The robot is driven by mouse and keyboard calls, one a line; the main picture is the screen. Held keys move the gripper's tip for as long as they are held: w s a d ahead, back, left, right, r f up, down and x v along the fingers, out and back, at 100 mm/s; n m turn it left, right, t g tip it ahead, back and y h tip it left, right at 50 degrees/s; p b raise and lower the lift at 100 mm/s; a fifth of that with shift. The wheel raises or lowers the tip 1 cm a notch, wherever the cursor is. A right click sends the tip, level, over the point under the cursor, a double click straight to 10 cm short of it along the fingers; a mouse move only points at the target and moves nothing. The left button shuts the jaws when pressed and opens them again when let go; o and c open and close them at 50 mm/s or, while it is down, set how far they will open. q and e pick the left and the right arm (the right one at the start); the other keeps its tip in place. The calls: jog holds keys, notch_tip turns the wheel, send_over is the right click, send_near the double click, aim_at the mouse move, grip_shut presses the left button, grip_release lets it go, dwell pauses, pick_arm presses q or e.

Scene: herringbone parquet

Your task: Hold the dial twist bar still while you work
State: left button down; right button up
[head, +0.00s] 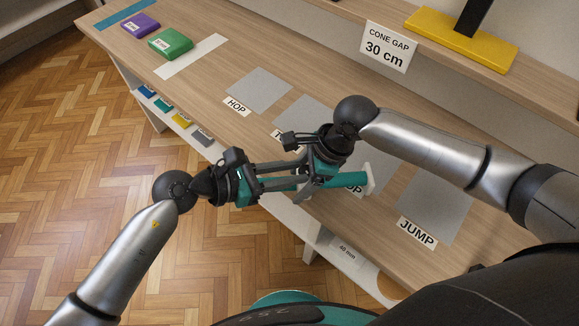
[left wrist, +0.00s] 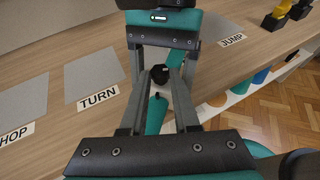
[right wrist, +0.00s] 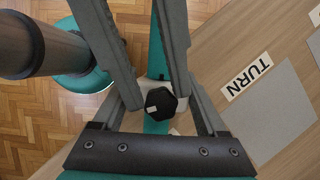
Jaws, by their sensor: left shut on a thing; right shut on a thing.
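The dial twist bar (head: 350,180) is a teal bar with a white end plate, held over the table's front edge. A black knob (right wrist: 160,102) with a small white mark sits on it, and this knob also shows in the left wrist view (left wrist: 158,75). My left gripper (head: 296,182) is shut on the bar from the left. My right gripper (head: 318,178) is shut on it from above, close to the left fingers. The crossing fingers hide the bar's middle. Whether the right fingers close on the knob or on the bar beside it is unclear.
Grey mats labelled HOP (head: 258,92), TURN (left wrist: 90,72) and JUMP (head: 435,205) lie on the wooden table. A purple block (head: 138,25) and a green block (head: 170,44) stand at the far left. A CONE GAP 30 cm sign (head: 387,47) stands at the back, beside a yellow base (head: 462,42).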

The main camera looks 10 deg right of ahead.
dwell(0.4)
pick_arm(q)
jog(key=c, duration=0.7)
grip_release()
jog(key=shift+c, duration=0.2)
jog(key=shift+o, duration=0.5)
jog(key=shift+s, duration=0.1)
jog(key=shift+d+t, duration=0.1)
jog(key=shift+t, duration=0.2)
jog(key=shift+s, duration=0.15)
